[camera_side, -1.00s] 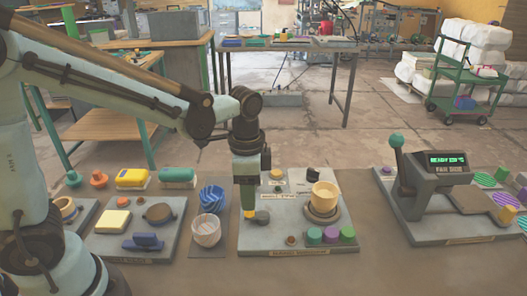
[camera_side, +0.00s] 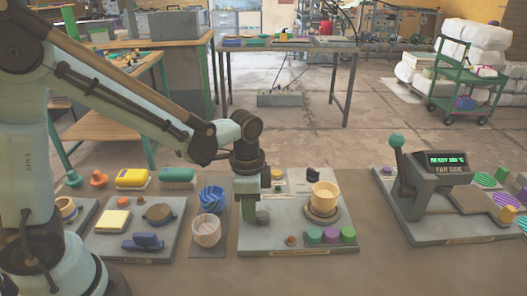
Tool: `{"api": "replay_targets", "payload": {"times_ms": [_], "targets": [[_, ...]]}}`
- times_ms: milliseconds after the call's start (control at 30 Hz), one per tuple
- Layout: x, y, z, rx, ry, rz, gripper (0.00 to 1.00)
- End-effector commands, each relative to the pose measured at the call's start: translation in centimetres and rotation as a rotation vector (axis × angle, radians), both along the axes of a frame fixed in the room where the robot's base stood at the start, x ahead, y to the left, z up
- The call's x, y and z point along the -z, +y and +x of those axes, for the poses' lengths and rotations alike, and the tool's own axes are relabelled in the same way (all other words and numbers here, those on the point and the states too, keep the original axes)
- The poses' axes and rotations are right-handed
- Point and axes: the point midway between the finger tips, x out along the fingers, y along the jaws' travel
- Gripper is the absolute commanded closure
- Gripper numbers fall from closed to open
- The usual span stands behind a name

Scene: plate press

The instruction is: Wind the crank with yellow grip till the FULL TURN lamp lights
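My gripper (camera_side: 247,208) points down over the left part of a grey plate (camera_side: 280,246) on the bench. Its fingers are small and seen edge-on, so I cannot tell if they are open or shut. A dark grey round knob (camera_side: 263,217) stands just right of the fingertips. I see no clear crank arm; the yellow grip cannot be made out at my fingertips and may be hidden behind them. A small yellow piece (camera_side: 277,174) shows behind and right of my gripper. A small orange-red dome (camera_side: 291,240) sits at the plate's front; I cannot tell if it is the lamp.
A yellow cup (camera_side: 325,195) stands on a round base on the same plate, with green and purple knobs (camera_side: 331,235) before it. The press (camera_side: 440,190) is at right.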

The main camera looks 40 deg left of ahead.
Motion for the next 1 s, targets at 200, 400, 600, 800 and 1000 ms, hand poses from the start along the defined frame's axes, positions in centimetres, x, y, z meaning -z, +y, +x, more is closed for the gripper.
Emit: {"api": "replay_targets", "payload": {"times_ms": [200,400,600,800,1000], "targets": [[0.0,0.0,0.0,0.0,0.0,0.0,0.94],[0.0,0.1,0.1,-0.001,-0.001,0.001,0.94],[0.0,0.5,0.7,-0.002,-0.002,0.002,0.92],[-0.1,0.8,1.3,-0.004,-0.006,0.002,0.84],[-0.1,0.7,1.3,-0.004,-0.006,0.001,0.83]]}}
